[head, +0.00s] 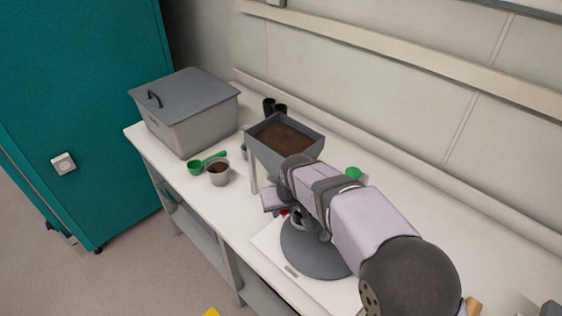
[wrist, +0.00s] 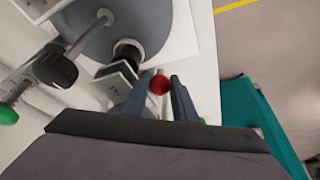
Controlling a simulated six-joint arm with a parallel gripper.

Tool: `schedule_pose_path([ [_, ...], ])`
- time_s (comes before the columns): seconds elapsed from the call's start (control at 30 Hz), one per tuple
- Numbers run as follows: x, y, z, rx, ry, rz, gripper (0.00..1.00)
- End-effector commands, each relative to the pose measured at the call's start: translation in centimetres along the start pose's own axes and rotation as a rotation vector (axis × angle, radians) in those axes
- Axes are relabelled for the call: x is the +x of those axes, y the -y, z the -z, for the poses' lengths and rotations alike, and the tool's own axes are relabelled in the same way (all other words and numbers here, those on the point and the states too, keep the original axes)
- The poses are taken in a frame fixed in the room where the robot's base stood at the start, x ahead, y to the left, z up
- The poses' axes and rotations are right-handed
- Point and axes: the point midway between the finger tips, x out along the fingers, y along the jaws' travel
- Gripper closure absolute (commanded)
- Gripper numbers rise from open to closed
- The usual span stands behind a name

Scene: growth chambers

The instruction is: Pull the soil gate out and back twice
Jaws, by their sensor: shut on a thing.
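The grey hopper (head: 312,149) holds brown soil (head: 284,138) and stands on legs on the bench. A red round knob (wrist: 159,85), which looks like the soil gate's handle, sits between the two fingers of my gripper (wrist: 161,90) in the wrist view. My gripper is shut on this knob. In the head view only a small bit of red shows beside my gripper, below the hopper, and my arm covers most of that area. The gate plate itself is hidden, so I cannot tell how far out it is.
A grey disc (head: 308,262) lies on a white board below my arm. A pot of soil (head: 218,173), a green scoop (head: 197,167) and a lidded grey bin (head: 190,118) stand to the left. A green item (head: 353,173) is right of the hopper. The teal cabinet (head: 95,110) is beyond.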

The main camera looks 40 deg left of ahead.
Motion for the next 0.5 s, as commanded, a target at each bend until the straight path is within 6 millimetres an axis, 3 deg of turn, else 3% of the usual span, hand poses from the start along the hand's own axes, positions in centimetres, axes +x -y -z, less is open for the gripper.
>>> schedule_pose_path([
  [0.2, 0.21, 0.68, 1.26, -0.001, -0.005, 0.000, 0.88],
  [0.5, 0.30, 0.58, 1.09, 0.000, -0.005, 0.000, 0.88],
])
